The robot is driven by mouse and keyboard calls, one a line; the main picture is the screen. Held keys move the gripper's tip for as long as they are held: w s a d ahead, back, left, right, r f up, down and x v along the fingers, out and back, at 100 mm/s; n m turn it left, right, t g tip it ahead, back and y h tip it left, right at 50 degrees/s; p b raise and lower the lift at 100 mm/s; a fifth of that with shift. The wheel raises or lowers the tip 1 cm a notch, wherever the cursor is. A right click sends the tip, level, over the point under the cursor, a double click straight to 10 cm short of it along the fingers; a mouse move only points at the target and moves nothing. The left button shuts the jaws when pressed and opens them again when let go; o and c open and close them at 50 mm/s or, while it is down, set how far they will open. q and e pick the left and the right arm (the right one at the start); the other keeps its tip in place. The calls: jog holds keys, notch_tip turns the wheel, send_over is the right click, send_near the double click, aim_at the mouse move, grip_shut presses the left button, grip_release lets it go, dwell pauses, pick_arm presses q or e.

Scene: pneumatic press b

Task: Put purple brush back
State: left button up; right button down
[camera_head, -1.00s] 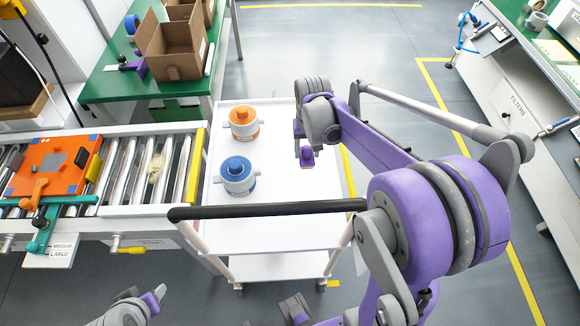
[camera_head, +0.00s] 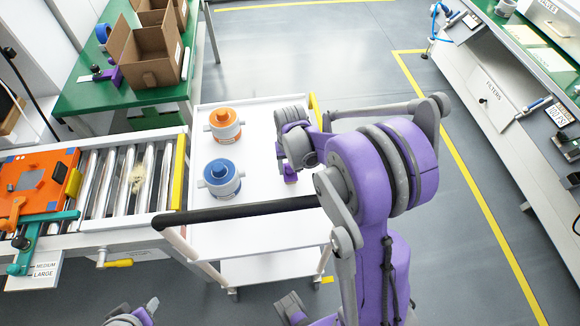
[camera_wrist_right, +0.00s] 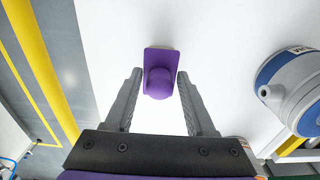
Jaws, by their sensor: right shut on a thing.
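The purple brush (camera_wrist_right: 159,84) has a rounded knob on a flat purple plate. In the right wrist view my right gripper (camera_wrist_right: 160,76) is shut on the knob, one finger on each side. In the head view the brush (camera_head: 291,177) shows under my right wrist, over the white cart top (camera_head: 262,178), with a thin tan underside. I cannot tell whether it touches the cart top. The right fingers are mostly hidden in the head view.
An orange-and-white canister (camera_head: 224,125) and a blue-and-white canister (camera_head: 222,179) stand on the cart, left of the brush. The cart's black handle bar (camera_head: 235,212) runs along its near side. A roller conveyor (camera_head: 120,180) adjoins left. A green table (camera_head: 85,100) holds cardboard boxes (camera_head: 150,55).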

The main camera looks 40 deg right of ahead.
jog(key=shift+f, duration=0.2)
pick_arm(q)
jog(key=shift+f, duration=0.15)
pick_arm(e)
jog(key=shift+c, duration=1.2)
grip_release()
jog(key=shift+r, duration=0.1)
jog(key=shift+r, duration=0.1)
jog(key=shift+r, duration=0.3)
pick_arm(q)
jog(key=shift+w+r+p, duration=0.15)
jog(key=shift+r+p, duration=0.55)
jog(key=shift+r, duration=0.2)
pick_arm(e)
notch_tip(320, 180, up, 12)
jog(key=shift+s+f, duration=0.2)
jog(key=shift+f, duration=0.05)
jog(key=shift+a, duration=0.1)
